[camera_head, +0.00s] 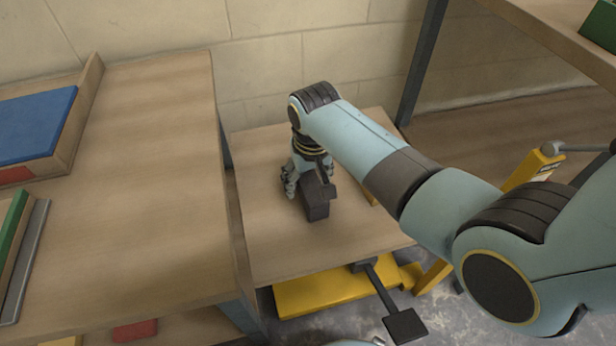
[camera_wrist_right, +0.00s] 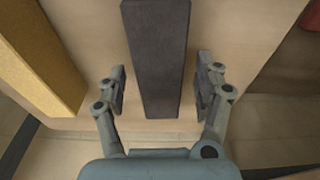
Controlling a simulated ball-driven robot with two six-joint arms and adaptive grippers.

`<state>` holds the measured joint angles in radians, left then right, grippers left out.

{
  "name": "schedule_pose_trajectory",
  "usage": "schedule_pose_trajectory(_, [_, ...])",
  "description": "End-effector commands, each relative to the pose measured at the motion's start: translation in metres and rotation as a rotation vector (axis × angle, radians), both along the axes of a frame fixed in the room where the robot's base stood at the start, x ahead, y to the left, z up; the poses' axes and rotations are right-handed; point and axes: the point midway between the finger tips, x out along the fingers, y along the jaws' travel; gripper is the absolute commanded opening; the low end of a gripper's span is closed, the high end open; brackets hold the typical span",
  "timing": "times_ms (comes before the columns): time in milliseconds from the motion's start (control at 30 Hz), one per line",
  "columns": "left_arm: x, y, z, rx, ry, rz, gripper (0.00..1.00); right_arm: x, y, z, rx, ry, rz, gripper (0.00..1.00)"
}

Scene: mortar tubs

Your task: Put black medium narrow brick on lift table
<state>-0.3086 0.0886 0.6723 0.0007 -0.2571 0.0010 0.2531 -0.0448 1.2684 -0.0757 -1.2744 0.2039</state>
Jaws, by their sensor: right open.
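The black medium narrow brick (camera_head: 316,205) lies on the wooden top of the lift table (camera_head: 270,245). My right gripper (camera_head: 303,182) is down at the far end of the brick. In the right wrist view my right gripper (camera_wrist_right: 160,88) is open, with one finger on each side of the black brick (camera_wrist_right: 157,50). Gaps show between both fingers and the brick. The bare lift table top (camera_wrist_right: 225,30) shows beside it. The brick's far part is partly hidden by the gripper in the head view. My left gripper is not in view.
A yellow brick (camera_wrist_right: 40,55) lies left of the black one in the wrist view. A wooden table (camera_head: 150,190) stands at left, holding a tray with a blue board (camera_head: 35,125). The lift table's yellow base (camera_head: 330,288) and black pedal (camera_head: 405,326) are below. A wall is behind.

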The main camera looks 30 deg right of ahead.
Motion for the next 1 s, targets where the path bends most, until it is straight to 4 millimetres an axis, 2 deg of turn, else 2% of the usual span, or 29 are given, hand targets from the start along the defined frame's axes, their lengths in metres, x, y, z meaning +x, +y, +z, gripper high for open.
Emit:
schedule_pose_trajectory(133, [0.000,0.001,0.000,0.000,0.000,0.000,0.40,-0.001,0.000,0.002,0.000,0.002,0.000,0.69])
schedule_pose_trajectory(267, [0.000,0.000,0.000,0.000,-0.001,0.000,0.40,-0.003,0.001,0.016,0.000,0.000,0.000,0.69])
schedule_pose_trajectory(500, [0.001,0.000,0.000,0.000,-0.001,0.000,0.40,-0.010,0.002,0.069,-0.001,-0.003,0.000,0.69])
schedule_pose_trajectory(700, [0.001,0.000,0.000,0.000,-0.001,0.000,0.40,-0.016,0.003,0.105,0.000,-0.001,0.000,0.69])
schedule_pose_trajectory(833, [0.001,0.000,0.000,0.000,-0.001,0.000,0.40,-0.017,0.003,0.116,0.000,-0.001,0.000,0.69])
schedule_pose_trajectory(1000, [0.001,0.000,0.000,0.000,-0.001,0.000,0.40,-0.018,0.003,0.119,0.000,0.001,0.000,0.69])
